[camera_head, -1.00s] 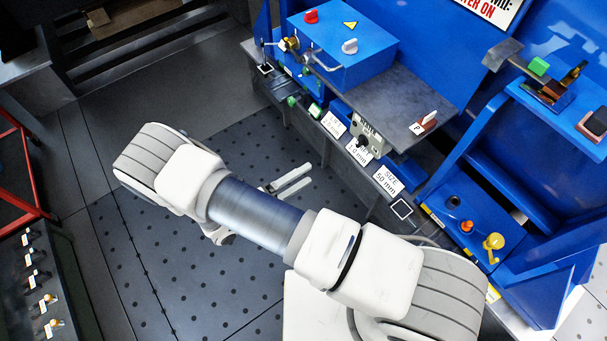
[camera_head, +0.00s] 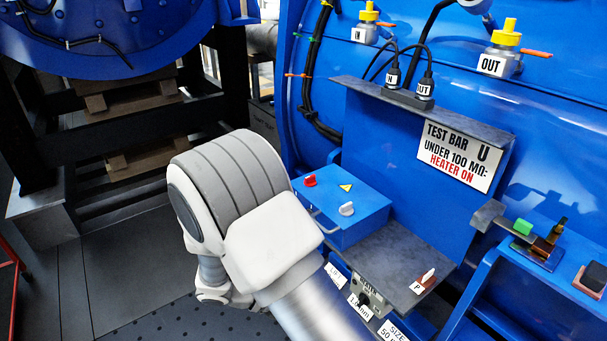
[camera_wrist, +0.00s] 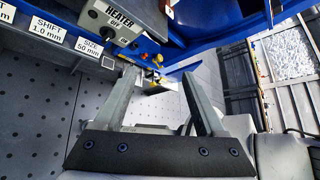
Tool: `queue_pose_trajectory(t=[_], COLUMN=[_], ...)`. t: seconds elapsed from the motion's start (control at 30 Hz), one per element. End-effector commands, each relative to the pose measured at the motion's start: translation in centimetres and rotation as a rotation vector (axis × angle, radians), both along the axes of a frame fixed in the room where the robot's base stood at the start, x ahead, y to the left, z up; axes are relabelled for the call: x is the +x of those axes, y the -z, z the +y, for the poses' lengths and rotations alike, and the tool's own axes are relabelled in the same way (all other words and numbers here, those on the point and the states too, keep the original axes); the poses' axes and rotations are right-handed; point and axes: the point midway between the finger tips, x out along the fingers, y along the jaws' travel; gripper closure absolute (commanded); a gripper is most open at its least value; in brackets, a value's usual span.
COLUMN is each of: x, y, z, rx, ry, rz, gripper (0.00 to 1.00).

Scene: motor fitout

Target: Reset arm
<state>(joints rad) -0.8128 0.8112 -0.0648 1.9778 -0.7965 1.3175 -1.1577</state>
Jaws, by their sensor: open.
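My gripper (camera_wrist: 157,92) shows in the wrist view with its two grey fingers spread apart and nothing between them. In the head view my arm rises from the bottom middle and its bent joint hides the gripper. The heater switch box (camera_wrist: 117,20) is just beyond the left finger in the wrist view, and it also shows in the head view (camera_head: 367,296) under a grey shelf. I cannot tell the exact gap between the finger and the box.
A blue box (camera_head: 345,205) with red and white knobs stands beside my arm. A blue panel carries a test bar sign (camera_head: 457,155). A blue stand (camera_head: 500,285) is at right. Perforated floor (camera_wrist: 35,95) is open at the wrist view's left.

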Motion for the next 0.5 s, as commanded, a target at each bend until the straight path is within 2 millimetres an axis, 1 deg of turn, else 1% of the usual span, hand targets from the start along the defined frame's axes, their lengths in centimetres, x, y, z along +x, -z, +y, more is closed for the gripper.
queue_pose_trajectory(t=[0.03, 0.1, 0.37, 0.5], x=[0.0, -0.2, -1.6, -2.7], y=[-1.7, -3.5, -9.7, -12.8], z=[-0.6, -1.3, -3.9, -5.2], rx=[0.056, 0.126, 0.366, 0.482], ry=[0.067, 0.162, 0.524, 0.726], rz=[-0.054, -0.13, -0.416, -0.57], gripper=[0.28, 0.28, 0.28, 0.28])
